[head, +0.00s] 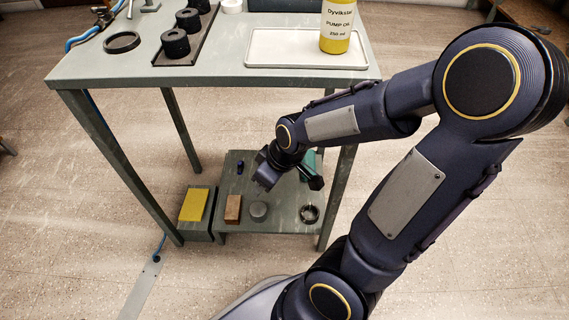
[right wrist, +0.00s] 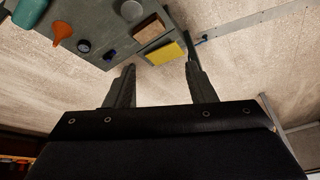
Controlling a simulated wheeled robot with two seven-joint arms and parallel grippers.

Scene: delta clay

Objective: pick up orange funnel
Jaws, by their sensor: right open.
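The orange funnel (right wrist: 62,32) lies on the grey lower shelf (right wrist: 95,22) at the upper left of the right wrist view. I cannot make it out in the head view, where my right arm covers part of the shelf. My right gripper (right wrist: 160,68) is open and empty, its two fingers apart, with the funnel off to the left of them. In the head view the right gripper (head: 266,178) hangs over the lower shelf, below the tabletop. My left gripper is not in view.
The lower shelf also holds a wooden block (head: 233,208), a grey round piece (head: 258,210), a dark ring (head: 309,214) and a teal item (head: 308,166). A yellow block (head: 194,204) is at left. The tabletop (head: 220,68) and its legs surround the shelf.

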